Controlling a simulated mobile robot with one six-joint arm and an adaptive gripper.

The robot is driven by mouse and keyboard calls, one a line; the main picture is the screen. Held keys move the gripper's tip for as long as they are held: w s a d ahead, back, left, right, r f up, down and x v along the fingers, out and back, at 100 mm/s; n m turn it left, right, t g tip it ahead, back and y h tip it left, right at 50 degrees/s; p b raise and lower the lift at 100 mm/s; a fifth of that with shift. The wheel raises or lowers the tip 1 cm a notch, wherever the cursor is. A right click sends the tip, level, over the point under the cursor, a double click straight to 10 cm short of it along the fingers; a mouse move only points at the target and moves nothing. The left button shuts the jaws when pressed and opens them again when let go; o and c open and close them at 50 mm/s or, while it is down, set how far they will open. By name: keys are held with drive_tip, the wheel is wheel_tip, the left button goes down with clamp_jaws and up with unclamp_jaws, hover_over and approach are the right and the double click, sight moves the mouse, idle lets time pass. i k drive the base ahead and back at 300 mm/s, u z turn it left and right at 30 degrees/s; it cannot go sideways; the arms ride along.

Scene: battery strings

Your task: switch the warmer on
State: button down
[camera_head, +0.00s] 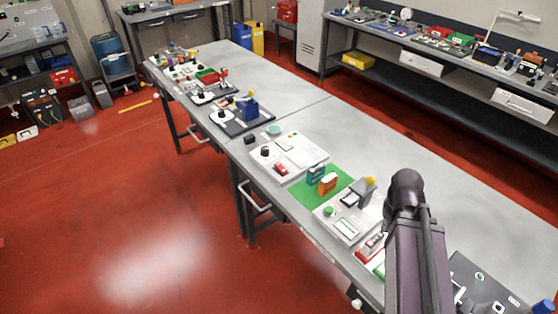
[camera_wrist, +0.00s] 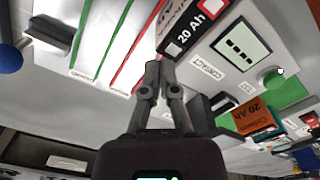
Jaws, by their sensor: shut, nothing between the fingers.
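A white unit (camera_head: 305,155) stands on the bench left of the green mat, with a black knob (camera_head: 265,152) and a red switch (camera_head: 281,169) on it. It may be the warmer, but I can read no label on it, nor the switch's position. My gripper (camera_wrist: 162,78) is shut and empty in the wrist view. Its fingertips are beside a block marked 20 Ah (camera_wrist: 200,30) and over a white tray (camera_wrist: 85,50) with red and green lines. In the head view my arm hides the gripper.
A light grey station with a display (camera_wrist: 240,45) and a green button (camera_head: 328,211) lies between my arm and the green mat (camera_head: 302,191). Teal and orange (camera_head: 327,184) blocks stand on the mat. The bench behind these things is clear.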

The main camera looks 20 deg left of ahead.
sight(281, 169)
drive_tip(key=z, duration=0.1)
drive_tip(key=k, duration=1.7)
drive_tip(key=u, duration=0.55)
drive_tip(key=i, duration=1.65)
drive_tip(key=u, duration=0.1)
